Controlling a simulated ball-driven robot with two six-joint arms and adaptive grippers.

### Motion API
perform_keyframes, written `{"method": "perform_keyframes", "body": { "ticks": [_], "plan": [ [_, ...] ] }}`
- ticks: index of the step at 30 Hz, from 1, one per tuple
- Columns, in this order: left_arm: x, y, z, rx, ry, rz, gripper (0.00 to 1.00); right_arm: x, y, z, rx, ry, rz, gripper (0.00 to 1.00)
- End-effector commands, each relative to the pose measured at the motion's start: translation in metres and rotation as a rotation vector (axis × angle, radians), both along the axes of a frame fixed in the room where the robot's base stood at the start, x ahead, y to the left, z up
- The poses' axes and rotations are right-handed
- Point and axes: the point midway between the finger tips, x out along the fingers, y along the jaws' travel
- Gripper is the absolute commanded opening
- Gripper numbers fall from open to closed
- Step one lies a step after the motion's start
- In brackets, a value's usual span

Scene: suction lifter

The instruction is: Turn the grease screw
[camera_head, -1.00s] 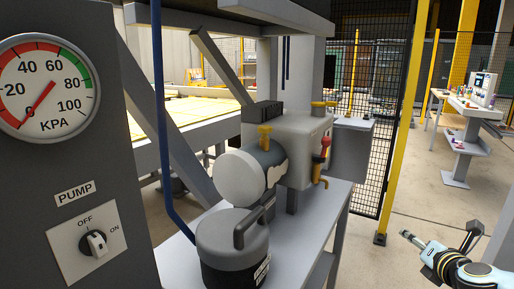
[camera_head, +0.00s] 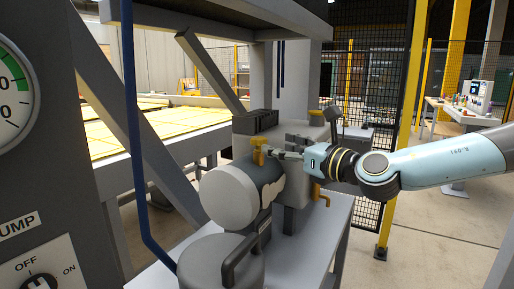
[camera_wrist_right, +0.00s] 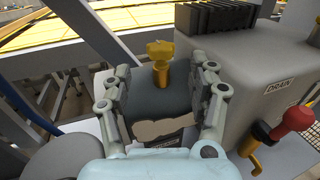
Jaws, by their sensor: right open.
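The likely grease screw is a yellow knob (camera_head: 258,146) standing upright on top of the grey motor-like cylinder (camera_head: 226,193). In the right wrist view the yellow screw (camera_wrist_right: 161,58) stands between and a little beyond the two fingers. My right gripper (camera_head: 279,154) reaches in from the right just beside the screw, above the cylinder. In the right wrist view the gripper (camera_wrist_right: 160,80) is open, one finger on each side, with clear gaps to the screw. I see no contact. My left gripper is not in view.
A grey housing (camera_wrist_right: 260,68) with a "DRAIN" label, red handle (camera_wrist_right: 294,119) and yellow tap (camera_wrist_right: 252,140) is close on the right. A blue pipe (camera_head: 134,130) and the pump panel (camera_head: 40,255) stand left.

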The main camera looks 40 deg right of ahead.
Motion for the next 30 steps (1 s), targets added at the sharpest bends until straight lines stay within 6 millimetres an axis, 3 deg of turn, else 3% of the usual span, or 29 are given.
{"method": "perform_keyframes", "body": {
  "ticks": [1, 9, 18, 30],
  "plan": [
    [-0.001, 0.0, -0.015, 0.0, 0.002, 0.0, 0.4, 0.01, -0.001, -0.006, 0.002, -0.005, -0.005, 0.6],
    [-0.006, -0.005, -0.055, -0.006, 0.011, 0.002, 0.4, 0.054, -0.002, -0.006, 0.007, -0.006, -0.003, 0.6],
    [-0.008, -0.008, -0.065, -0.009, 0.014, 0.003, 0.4, 0.076, -0.004, -0.002, 0.003, 0.0, -0.006, 0.6],
    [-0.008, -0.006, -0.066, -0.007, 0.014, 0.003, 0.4, 0.08, -0.003, -0.001, 0.001, 0.0, -0.002, 0.6]
  ]
}}
